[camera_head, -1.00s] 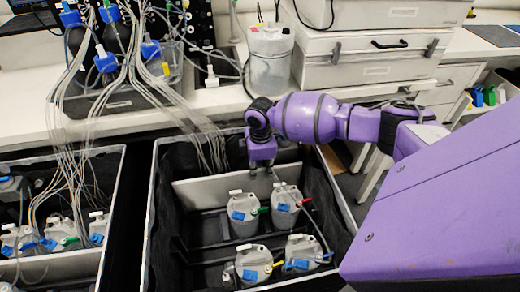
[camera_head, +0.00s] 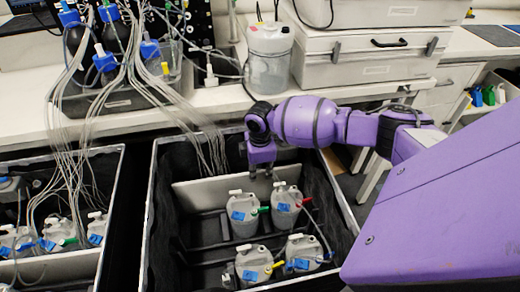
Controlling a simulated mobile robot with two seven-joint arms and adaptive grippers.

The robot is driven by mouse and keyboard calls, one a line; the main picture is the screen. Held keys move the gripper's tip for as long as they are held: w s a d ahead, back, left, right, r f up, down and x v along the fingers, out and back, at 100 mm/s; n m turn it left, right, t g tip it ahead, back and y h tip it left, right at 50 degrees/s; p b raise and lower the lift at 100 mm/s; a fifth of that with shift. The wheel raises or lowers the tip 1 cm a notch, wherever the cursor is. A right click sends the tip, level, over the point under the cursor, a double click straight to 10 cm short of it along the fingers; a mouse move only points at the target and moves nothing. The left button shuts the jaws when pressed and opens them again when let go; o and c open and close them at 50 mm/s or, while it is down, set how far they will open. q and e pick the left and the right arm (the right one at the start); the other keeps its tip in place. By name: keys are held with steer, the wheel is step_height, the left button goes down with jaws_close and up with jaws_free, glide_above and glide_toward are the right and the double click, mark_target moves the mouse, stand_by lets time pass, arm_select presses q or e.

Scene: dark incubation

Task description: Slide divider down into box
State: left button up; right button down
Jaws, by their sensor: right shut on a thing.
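The divider, a pale grey flat panel (camera_head: 208,192), stands across the back part of the dark-lined box (camera_head: 151,215). Its upper edge sits below the box rim. My right gripper (camera_head: 260,173) points down over the panel's right part and is shut on it. The fingertips are small in the picture, and the panel's lower edge is hard to make out. In front of the panel stand several grey-white jugs, among them one at the back left (camera_head: 242,214) and one at the back right (camera_head: 286,208). My left gripper is not in view.
A second dark-lined box (camera_head: 112,205) at the left holds more jugs and a bundle of thin tubes. The bench (camera_head: 130,122) runs behind, with a translucent canister (camera_head: 270,60) and stacked white cases (camera_head: 365,55). The front-left part of the middle box is free of jugs.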

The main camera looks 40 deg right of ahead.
steer(key=c, duration=2)
jaws_free()
steer(key=shift+s+a+f, duration=0.1)
steer(key=shift+s+f, duration=0.2)
steer(key=shift+f, duration=0.25)
steer(key=shift+o, duration=1.4)
steer(key=shift+w, duration=0.2)
steer(key=shift+r, duration=0.15)
